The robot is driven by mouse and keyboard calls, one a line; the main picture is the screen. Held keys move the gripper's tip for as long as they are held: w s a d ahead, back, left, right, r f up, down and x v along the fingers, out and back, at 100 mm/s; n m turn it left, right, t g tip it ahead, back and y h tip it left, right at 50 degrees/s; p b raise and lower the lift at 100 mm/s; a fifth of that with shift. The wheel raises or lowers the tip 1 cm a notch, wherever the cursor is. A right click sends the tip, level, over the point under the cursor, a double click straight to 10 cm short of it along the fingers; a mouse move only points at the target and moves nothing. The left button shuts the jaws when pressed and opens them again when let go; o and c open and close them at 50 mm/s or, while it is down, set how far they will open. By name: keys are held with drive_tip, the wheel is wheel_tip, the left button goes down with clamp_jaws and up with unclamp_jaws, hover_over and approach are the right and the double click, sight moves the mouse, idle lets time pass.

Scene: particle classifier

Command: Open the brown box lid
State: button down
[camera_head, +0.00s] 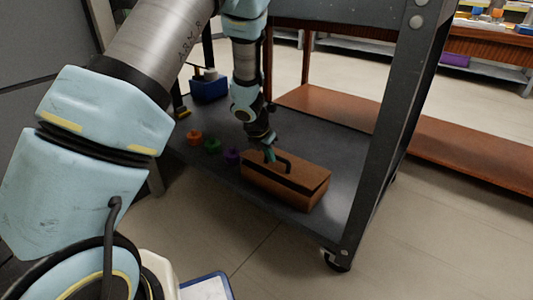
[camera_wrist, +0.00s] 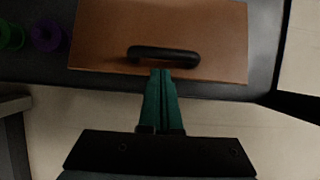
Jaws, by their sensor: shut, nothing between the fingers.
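The brown box (camera_head: 292,183) sits on the lower shelf of a dark cart, near the shelf's front edge. Its lid (camera_wrist: 205,30) looks closed and has a black handle (camera_wrist: 163,54) across it. My gripper (camera_head: 269,153) is at the lid, beside the handle. In the wrist view the green fingers of my gripper (camera_wrist: 163,72) are together, with their tips at the handle's lower edge. I cannot tell whether they touch the handle.
Orange (camera_head: 194,137), green (camera_head: 212,145) and purple (camera_head: 232,156) objects stand left of the box on the shelf (camera_head: 343,150). A blue bin (camera_head: 209,88) is farther back. The cart's upright post (camera_head: 396,120) stands to the right.

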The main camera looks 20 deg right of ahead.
drive_tip(key=shift+b+x, duration=0.3)
drive_tip(key=shift+x, duration=1)
drive_tip(key=shift+d+r, duration=0.1)
drive_tip(key=r+p, duration=0.1)
drive_tip(key=d+r+p, duration=0.1)
drive_tip(key=p, duration=0.1)
drive_tip(key=w+r+p, duration=0.1)
drive_tip(key=p, duration=0.1)
drive_tip(key=shift+d+r, duration=0.25)
drive_tip(key=shift+w+d+r+p, duration=0.25)
drive_tip(key=shift+d+r+p, duration=0.3)
drive_tip(key=shift+p, duration=0.7)
drive_tip(key=shift+w+d+r+p, duration=0.2)
drive_tip(key=shift+d+p, duration=0.1)
drive_tip(key=shift+p, duration=0.4)
drive_tip(key=shift+d, duration=0.1)
